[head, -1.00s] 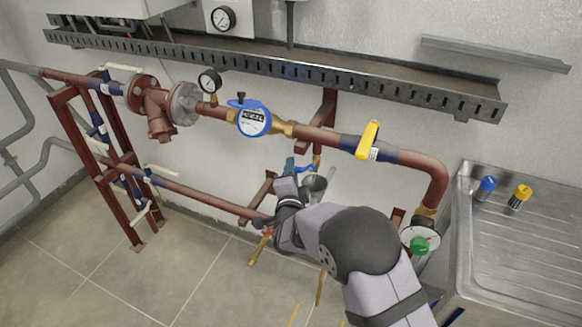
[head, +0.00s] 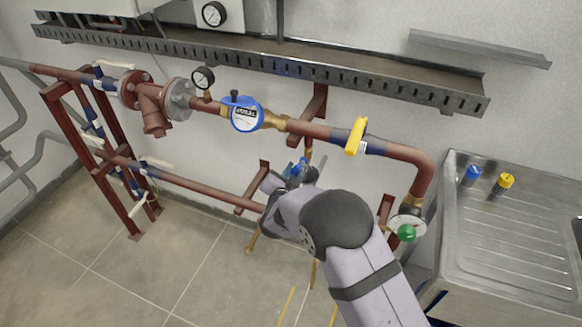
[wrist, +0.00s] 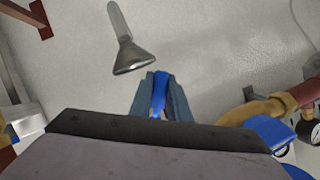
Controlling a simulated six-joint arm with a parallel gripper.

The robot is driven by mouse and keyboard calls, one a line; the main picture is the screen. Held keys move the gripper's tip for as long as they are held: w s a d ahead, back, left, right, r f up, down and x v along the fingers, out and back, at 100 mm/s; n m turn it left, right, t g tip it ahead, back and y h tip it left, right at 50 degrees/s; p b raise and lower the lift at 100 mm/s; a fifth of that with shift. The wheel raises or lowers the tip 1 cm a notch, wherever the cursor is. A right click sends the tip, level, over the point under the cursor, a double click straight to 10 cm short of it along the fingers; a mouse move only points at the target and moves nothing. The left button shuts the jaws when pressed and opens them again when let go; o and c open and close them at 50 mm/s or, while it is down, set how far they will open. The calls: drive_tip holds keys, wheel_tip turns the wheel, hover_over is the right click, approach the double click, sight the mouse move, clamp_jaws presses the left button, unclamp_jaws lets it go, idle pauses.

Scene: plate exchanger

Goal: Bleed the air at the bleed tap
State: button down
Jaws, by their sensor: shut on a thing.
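The bleed tap's small blue handle (head: 303,168) sits below the main pipe in the head view, largely hidden by my arm. In the wrist view the blue handle (wrist: 160,88) stands between the two blue-grey fingers. My gripper (wrist: 159,93) is shut on this handle, and it also shows in the head view (head: 297,172). The tap's body and outlet are hidden, so I cannot tell whether the tap is open. A grey metal funnel with a tube (wrist: 131,56) is just beyond my fingertips in the wrist view, apart from them.
A red-brown pipe (head: 311,129) carries a blue meter (head: 244,114), a pressure gauge (head: 203,78) and a yellow handle (head: 356,136). A green knob (head: 406,233) is at the lower right pipe end. The left floor is clear.

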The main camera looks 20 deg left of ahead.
drive_tip(key=shift+d, duration=0.1)
idle(0.3)
drive_tip(key=c, duration=1.9)
unclamp_jaws()
drive_tip(key=shift+c, duration=0.2)
drive_tip(key=b+v, duration=0.1)
drive_tip(key=v, duration=0.6)
drive_tip(key=shift+s+b, duration=0.15)
drive_tip(key=shift+b, duration=0.15)
